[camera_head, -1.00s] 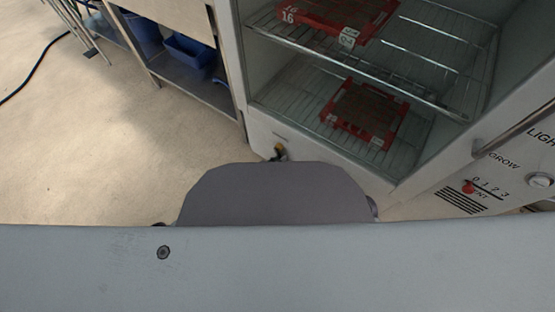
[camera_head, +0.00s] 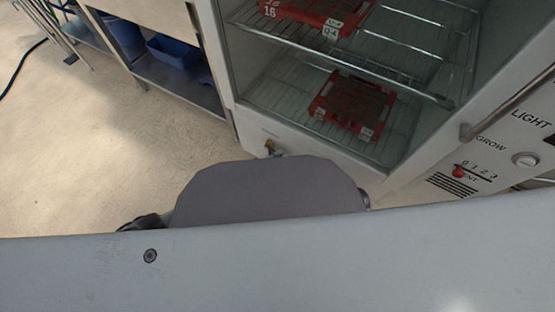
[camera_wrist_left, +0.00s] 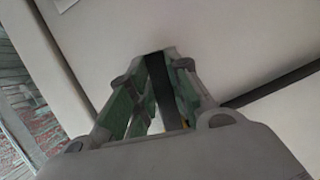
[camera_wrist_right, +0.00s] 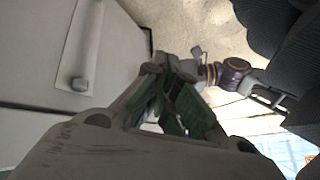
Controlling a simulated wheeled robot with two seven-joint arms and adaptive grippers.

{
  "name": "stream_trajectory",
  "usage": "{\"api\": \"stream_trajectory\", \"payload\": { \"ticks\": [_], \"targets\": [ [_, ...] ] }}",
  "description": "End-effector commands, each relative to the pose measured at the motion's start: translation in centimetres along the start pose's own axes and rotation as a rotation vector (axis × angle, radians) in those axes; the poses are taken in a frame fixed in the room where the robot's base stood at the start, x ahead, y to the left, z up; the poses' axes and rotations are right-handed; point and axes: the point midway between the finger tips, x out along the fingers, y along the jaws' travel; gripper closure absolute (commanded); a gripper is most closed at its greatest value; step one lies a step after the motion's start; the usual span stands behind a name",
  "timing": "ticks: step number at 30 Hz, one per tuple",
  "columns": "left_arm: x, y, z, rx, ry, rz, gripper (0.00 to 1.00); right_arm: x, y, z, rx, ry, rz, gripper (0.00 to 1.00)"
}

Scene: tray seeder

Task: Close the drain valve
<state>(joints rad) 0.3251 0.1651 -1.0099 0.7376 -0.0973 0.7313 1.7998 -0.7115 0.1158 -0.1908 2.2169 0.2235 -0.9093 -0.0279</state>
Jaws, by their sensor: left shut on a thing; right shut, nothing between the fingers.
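My right gripper (camera_wrist_right: 166,60) is shut and empty in the right wrist view, near a white panel with a bar handle.
The cabinet holds red trays (camera_head: 352,103) on wire shelves. Its control panel with a knob (camera_head: 525,159) is at right. A steel shelf unit with a blue bin (camera_head: 178,50) stands at left. The floor (camera_head: 110,140) between is clear, with a dark cable at far left.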

Motion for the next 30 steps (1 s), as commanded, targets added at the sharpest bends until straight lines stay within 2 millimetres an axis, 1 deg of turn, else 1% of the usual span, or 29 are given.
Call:
{"api": "stream_trajectory", "payload": {
  "ticks": [6, 12, 27, 28, 30],
  "targets": [
    [0.0, 0.8, -0.2, -0.130, 0.002, 0.054, 1.00, 1.3, 0.2, 1.1, 0.016, 0.016, -0.008, 1.00],
    [-0.1, 1.3, -0.3, -0.196, 0.003, 0.080, 1.00, 1.4, 0.2, 1.7, 0.016, 0.010, -0.011, 1.00],
    [-0.1, 1.6, -0.4, -0.217, 0.004, 0.090, 1.00, 1.3, 0.2, 1.3, 0.010, 0.016, -0.011, 1.00],
    [-0.1, 1.6, -0.4, -0.217, 0.004, 0.090, 0.77, 1.3, 0.3, 1.2, 0.009, 0.017, -0.011, 1.00],
    [-0.1, 1.6, -0.4, -0.217, 0.004, 0.090, 0.68, 1.3, 0.3, 1.0, 0.008, 0.021, -0.011, 1.00]
  ]
}}
